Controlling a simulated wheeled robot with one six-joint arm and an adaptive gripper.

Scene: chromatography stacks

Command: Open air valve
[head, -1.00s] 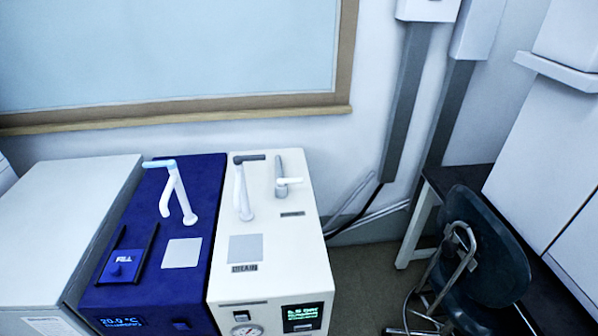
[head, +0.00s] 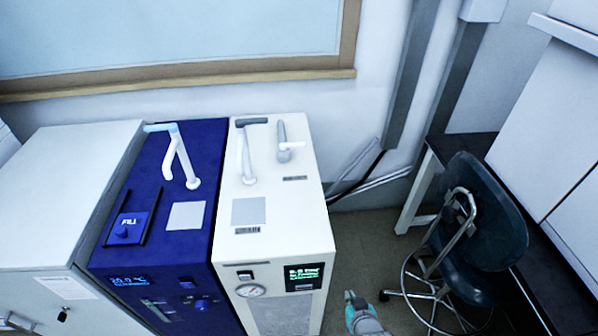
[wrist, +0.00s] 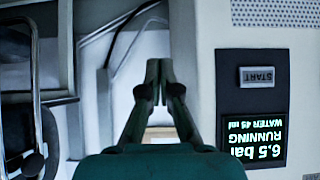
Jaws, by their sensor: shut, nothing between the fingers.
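My gripper (head: 350,296) is at the bottom of the head view, just right of the cream machine's front and well below and in front of the valve. In the wrist view my gripper (wrist: 160,70) has its fingertips together, with nothing held. The valve is not clearly visible in the wrist view.
A tall white spout (head: 245,155) stands left of the valve. A blue machine (head: 150,215) with its own spout is further left. The cream machine's front has a lit display (head: 303,277), reading 6.5 bar in the wrist view. A dark chair (head: 485,215) stands to the right.

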